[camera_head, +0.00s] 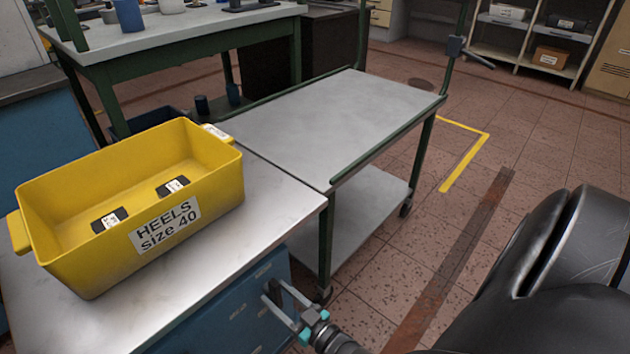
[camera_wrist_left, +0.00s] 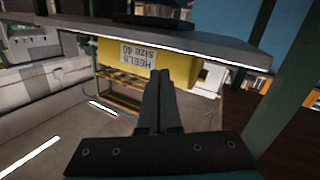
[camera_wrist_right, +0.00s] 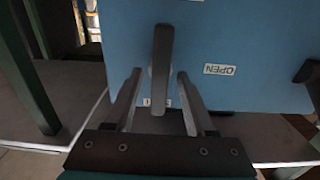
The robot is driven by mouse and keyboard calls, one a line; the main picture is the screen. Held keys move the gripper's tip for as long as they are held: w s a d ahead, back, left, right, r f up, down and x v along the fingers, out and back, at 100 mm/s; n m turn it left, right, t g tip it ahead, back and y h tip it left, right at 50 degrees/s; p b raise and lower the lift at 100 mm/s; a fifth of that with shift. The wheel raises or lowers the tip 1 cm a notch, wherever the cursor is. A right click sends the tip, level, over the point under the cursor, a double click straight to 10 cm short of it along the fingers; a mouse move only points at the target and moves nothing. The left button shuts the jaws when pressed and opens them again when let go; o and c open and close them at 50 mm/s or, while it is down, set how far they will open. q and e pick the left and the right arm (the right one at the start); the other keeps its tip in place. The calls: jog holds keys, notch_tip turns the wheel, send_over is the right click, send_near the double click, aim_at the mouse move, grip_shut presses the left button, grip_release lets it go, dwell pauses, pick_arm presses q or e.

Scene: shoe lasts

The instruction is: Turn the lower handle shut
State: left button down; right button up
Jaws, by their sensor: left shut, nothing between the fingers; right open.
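A dark bar handle (camera_wrist_right: 162,50) is on the blue cabinet front (camera_wrist_right: 230,45) in the right wrist view. It lies lengthwise between the fingers of my right gripper (camera_wrist_right: 160,74), which is open, with a gap on both sides. A white OPEN label (camera_wrist_right: 219,69) reads upside down beside the handle, and another label is partly hidden behind the handle's end. My left gripper (camera_wrist_left: 160,75) is shut and empty in the left wrist view.
A yellow bin (camera_head: 90,270) marked HEELS size 40 stands on the metal bench top (camera_head: 250,220) above the cabinet. A green-framed cart (camera_head: 330,110) stands close on the right. Another dark fitting (camera_wrist_right: 306,71) shows on the cabinet in the right wrist view.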

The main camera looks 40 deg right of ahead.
jog(key=shift+s, duration=0.45)
pick_arm(q)
jog(key=a+g, duration=0.1)
jog(key=f+g+y+p, duration=0.1)
jog(key=w+a+f+g+p, duration=0.1)
jog(key=shift+w+a+f+m+g+y, duration=0.1)
jog(key=shift+a+f+m+g+y, duration=0.1)
jog(key=shift+a+m+g+y, duration=0.15)
pick_arm(e)
jog(key=s+d, duration=0.1)
jog(key=s, duration=1.3)
jog(key=shift+d, duration=0.1)
